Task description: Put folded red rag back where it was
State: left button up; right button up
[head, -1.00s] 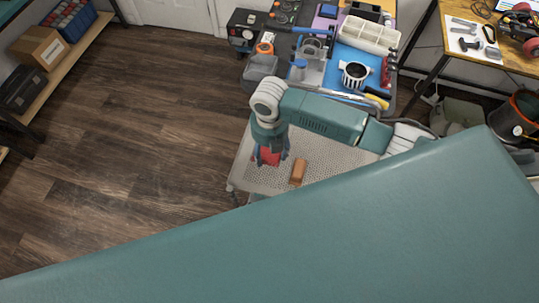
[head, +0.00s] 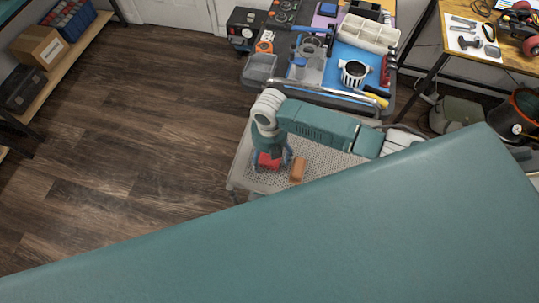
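The folded red rag (head: 268,162) shows in the head view between the fingers of my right gripper (head: 272,163). The gripper points down over the left part of a perforated grey cart top (head: 322,158). Its fingers stand on either side of the rag, and the gripper body hides part of it. I cannot tell whether the fingers press on the rag, or whether the rag touches the surface. My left gripper is not in view.
A brown block (head: 297,169) lies on the perforated top just right of the rag. Open wooden floor (head: 130,130) lies to the left.

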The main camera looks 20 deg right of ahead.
aim_at(269, 158)
notch_tip(269, 158, up, 12)
jog(key=b, duration=0.1)
jog(key=shift+r, duration=0.2)
dwell(0.3)
dwell(0.5)
